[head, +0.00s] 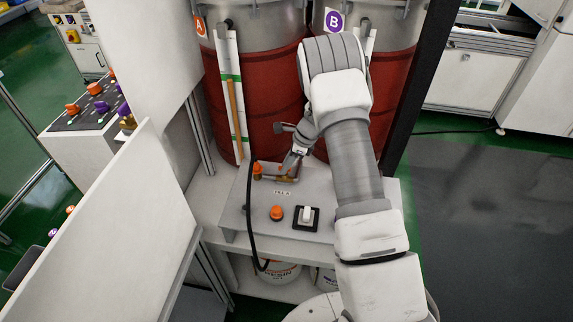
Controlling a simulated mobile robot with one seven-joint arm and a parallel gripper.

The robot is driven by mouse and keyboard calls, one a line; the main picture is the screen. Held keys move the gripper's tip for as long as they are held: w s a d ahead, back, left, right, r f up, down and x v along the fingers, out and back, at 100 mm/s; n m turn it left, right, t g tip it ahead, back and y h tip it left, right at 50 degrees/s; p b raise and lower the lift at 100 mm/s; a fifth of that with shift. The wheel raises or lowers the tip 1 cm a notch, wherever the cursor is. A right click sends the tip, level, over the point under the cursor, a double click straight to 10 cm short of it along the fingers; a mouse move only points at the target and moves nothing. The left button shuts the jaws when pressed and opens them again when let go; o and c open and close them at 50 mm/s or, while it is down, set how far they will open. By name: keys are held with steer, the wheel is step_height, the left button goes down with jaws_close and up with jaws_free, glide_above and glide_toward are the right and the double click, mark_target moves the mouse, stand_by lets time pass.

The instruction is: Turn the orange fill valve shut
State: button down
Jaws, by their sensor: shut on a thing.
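The orange fill valve (284,179) sits on the raised grey panel in front of the two drums, behind a small "FILL A" label. Its handle is small here and partly hidden by my gripper. My gripper (291,170) reaches down to it from behind and above, with its fingers shut on the valve handle. The exact angle of the handle is too small to tell.
An upright orange fitting (257,171) and a black hose (249,210) stand left of the valve. An orange button (277,212) and a white rocker switch (307,217) sit in front. Drum A (255,100) and drum B (395,85) stand close behind. A white panel (110,230) is at left.

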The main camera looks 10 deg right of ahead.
steer(key=n+b, duration=0.1)
steer(key=n, duration=0.1)
steer(key=n+g+b, duration=0.1)
steer(key=n, duration=0.1)
steer(key=shift+w+d+f+g, duration=0.1)
steer(key=shift+w+g, duration=0.1)
steer(key=shift+g, duration=0.1)
steer(key=n+g+b, duration=0.1)
steer(key=n, duration=0.1)
steer(key=n+b, duration=0.1)
steer(key=n, duration=0.1)
steer(key=shift+w+n+g, duration=0.1)
steer(key=shift+n+g, duration=0.3)
steer(key=n+g+h+b, duration=0.1)
steer(key=n+b, duration=0.1)
steer(key=n, duration=0.2)
steer(key=shift+w+n, duration=0.1)
steer(key=shift+n, duration=0.2)
steer(key=shift+a+n+g+h+b, duration=0.2)
steer(key=shift+n+g+h, duration=0.15)
steer(key=shift+n, duration=0.6)
steer(key=shift+a+n+g+h+b, duration=0.1)
steer(key=shift+n+g+h+b, duration=0.25)
steer(key=shift+n, duration=0.6)
steer(key=c, duration=0.9)
jaws_free()
steer(key=shift+r, duration=0.2)
